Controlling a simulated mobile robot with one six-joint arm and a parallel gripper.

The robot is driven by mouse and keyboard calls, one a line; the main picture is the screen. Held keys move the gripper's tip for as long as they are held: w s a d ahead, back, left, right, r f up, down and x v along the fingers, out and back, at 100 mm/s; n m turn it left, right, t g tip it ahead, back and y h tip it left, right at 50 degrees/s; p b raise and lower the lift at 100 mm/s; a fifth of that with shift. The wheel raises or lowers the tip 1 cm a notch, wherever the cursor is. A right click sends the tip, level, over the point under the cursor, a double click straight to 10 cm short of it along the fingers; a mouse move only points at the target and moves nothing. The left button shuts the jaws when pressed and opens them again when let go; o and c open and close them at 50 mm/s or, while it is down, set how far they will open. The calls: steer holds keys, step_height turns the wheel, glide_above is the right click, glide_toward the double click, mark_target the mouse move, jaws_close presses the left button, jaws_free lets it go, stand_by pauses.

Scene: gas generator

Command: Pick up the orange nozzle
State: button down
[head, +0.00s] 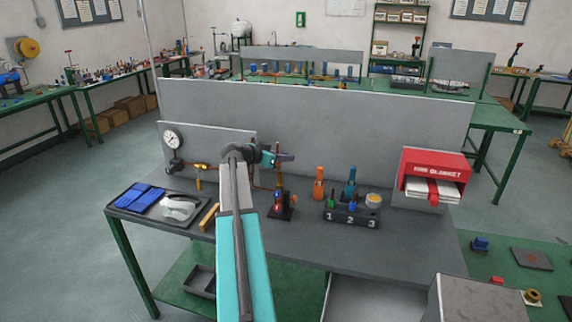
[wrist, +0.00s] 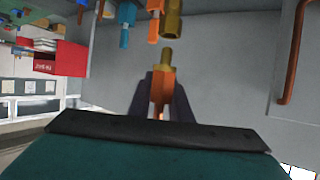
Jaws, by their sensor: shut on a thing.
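My gripper (head: 284,158) is above the bench, over the dark stand with an upright brass-coloured fitting (head: 279,179). In the wrist view the dark fingers (wrist: 163,98) are shut on the orange nozzle (wrist: 161,86), whose brass tip (wrist: 166,59) points away from the gripper. A brass cylinder (wrist: 173,18) is just beyond the tip, with a small gap in that view. In the head view the held nozzle is mostly hidden by the gripper. Another orange object (head: 318,184) stands on the bench to the right, with a blue one (head: 350,185) beside it.
A numbered block (head: 351,215) stands at the right of the bench. A red fire blanket box (head: 434,175) is at the right end. A tray (head: 157,207) with blue gloves and goggles lies at left, near a pressure gauge (head: 172,139). A copper pipe (wrist: 292,55) runs along the panel.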

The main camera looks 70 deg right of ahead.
steer(key=w+a+r+b, duration=0.1)
steer(key=w+a+b, duration=0.4)
steer(key=a, duration=0.9)
steer(key=shift+w+r, duration=0.2)
